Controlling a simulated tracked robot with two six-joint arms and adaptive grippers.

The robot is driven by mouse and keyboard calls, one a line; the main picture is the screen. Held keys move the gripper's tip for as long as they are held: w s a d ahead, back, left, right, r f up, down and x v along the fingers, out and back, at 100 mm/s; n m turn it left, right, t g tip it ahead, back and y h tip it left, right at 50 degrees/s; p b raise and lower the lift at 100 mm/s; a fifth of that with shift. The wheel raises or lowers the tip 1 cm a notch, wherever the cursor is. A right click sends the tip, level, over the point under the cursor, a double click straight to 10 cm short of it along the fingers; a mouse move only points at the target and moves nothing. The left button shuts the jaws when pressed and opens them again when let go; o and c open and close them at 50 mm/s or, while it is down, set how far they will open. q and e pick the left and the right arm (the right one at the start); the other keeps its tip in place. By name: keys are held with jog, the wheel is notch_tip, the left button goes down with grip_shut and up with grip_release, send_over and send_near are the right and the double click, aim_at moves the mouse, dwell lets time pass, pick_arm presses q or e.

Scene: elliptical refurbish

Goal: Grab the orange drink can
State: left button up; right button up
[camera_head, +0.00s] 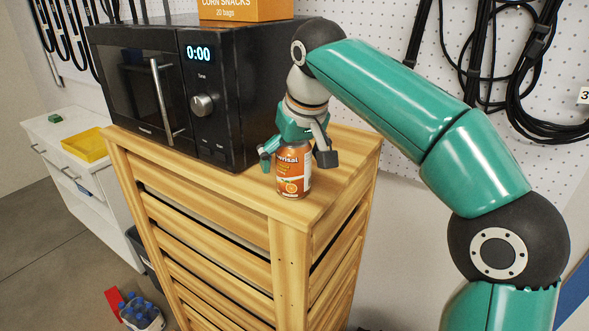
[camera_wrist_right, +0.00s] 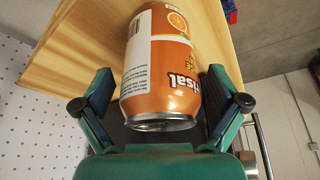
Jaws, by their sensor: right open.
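The orange drink can (camera_head: 294,172) stands upright on the wooden cabinet top (camera_head: 340,185), near its front right corner and beside the microwave. My right gripper (camera_head: 298,157) is above and around the can's upper part, with one finger on each side. In the right wrist view the can (camera_wrist_right: 163,75) lies between the two open fingers (camera_wrist_right: 160,100), with a visible gap on each side. The fingers do not appear to touch it. My left gripper is not in view.
A black microwave (camera_head: 140,85) stands close to the left of the can, with an orange snack box (camera_head: 245,9) on top. A pegboard with black cables (camera_head: 480,60) is behind. A white cabinet with a yellow tray (camera_head: 86,145) is at left.

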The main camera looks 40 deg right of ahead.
jog(key=shift+w+f, duration=0.2)
jog(key=shift+f, duration=0.2)
jog(key=shift+c, duration=0.2)
jog(key=c, duration=1.5)
jog(key=shift+r, duration=0.2)
